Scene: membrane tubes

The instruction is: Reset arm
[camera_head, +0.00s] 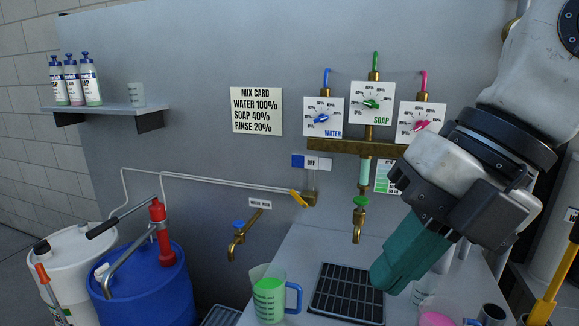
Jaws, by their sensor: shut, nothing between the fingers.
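My arm comes in from the upper right. My gripper (387,280), with teal fingers, points down and to the left and is shut and empty. A clear measuring jug (268,293) with green liquid and a blue handle stands left of the grate, apart from my gripper. A jug with pink liquid (436,317) stands to the right, cut by the bottom edge.
Three dials sit above a brass pipe: water (323,117), soap (372,103) and a pink one (418,121). A brass tap (358,220) hangs left of my gripper. A blue drum (145,290) and white drum (78,262) stand left; a bottle shelf (105,108) is above.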

